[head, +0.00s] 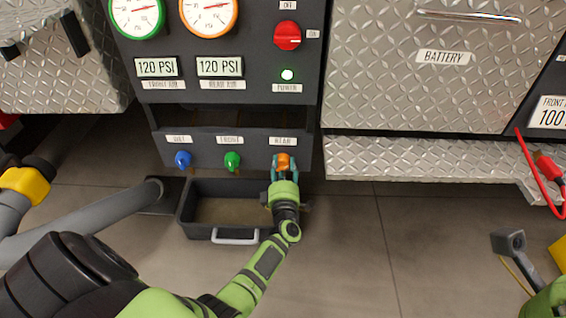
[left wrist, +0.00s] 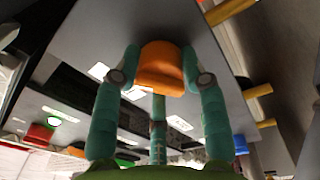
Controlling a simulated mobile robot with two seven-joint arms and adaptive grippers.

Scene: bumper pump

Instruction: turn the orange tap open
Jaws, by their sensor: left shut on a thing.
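The orange tap (head: 284,161) sits at the right end of a row of taps on the dark panel, under the label "REAR". My left gripper (head: 285,172) reaches up to it from below. In the left wrist view, the teal fingers of the left gripper (left wrist: 161,75) are shut on the two sides of the orange tap (left wrist: 160,66). The fingers partly hide the tap in the head view. The right gripper is not in view; only part of a green arm shows at the lower right.
A blue tap (head: 183,159) and a green tap (head: 232,160) sit left of the orange one. A dark open tray (head: 190,226) with a light handle (head: 235,238) lies below the panel. A red switch (head: 287,36) and two gauges are above.

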